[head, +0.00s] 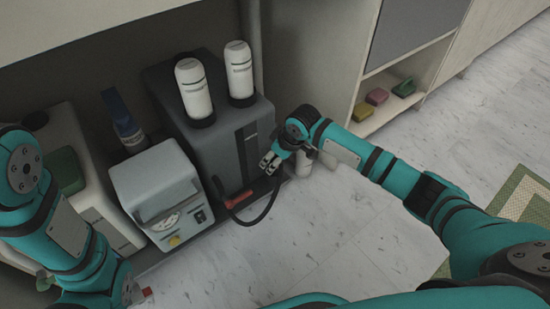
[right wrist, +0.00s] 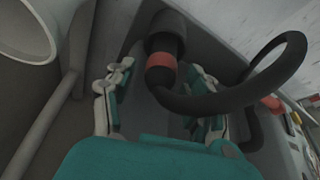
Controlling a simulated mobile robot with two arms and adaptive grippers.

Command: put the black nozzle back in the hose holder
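The black nozzle (right wrist: 163,45) shows in the right wrist view with a red band around it. Its upper end meets a dark round piece, seemingly the hose holder (right wrist: 166,22); I cannot tell how deep it sits. The black hose (right wrist: 262,82) curves away from it in a loop. In the head view the hose (head: 268,207) hangs from my right gripper's area down to the floor unit. My right gripper (right wrist: 160,100) is open, with its fingers apart on either side of the nozzle's lower end. It also shows in the head view (head: 268,163), hiding the nozzle.
A dark grey machine (head: 225,130) carries two white bottles (head: 193,88) (head: 239,70). A red handle (head: 238,198) sits at its lower front. A light grey box (head: 155,180) stands to its left. Sponges (head: 377,96) lie on a shelf at right.

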